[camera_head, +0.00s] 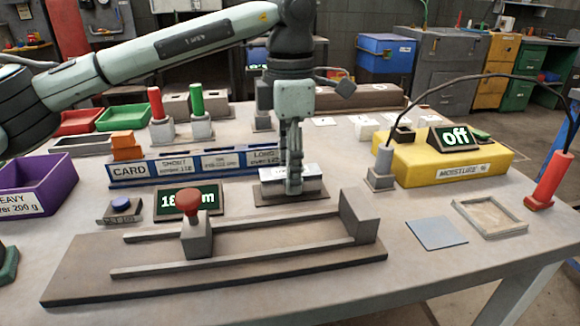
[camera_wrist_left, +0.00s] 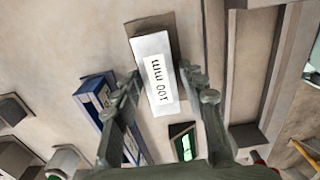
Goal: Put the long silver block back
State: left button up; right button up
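The long silver block (camera_head: 309,176) has a white label reading 100 mm, which is legible in the left wrist view (camera_wrist_left: 160,80). It is at or just above a flat brown pad (camera_head: 318,196), near the middle of the table; whether it touches the pad is hard to tell. My left gripper (camera_head: 293,185) points straight down over the block. The front finger hides part of the block in the head view. My right gripper is not in view.
A brown rail fixture (camera_head: 80,285) with a red-knobbed slider (camera_head: 190,220) stands in front. A blue card rack (camera_head: 180,170) and a green display (camera_head: 208,200) are left of the block. A yellow moisture box (camera_head: 450,172) is on the right, with a square frame (camera_head: 490,232) in front of it.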

pick_arm(q)
jog(key=shift+o, duration=0.4)
jog(key=shift+r, duration=0.25)
notch_tip(320, 180, up, 12)
jog(key=shift+s+f, duration=0.1)
jog(key=shift+f, duration=0.05)
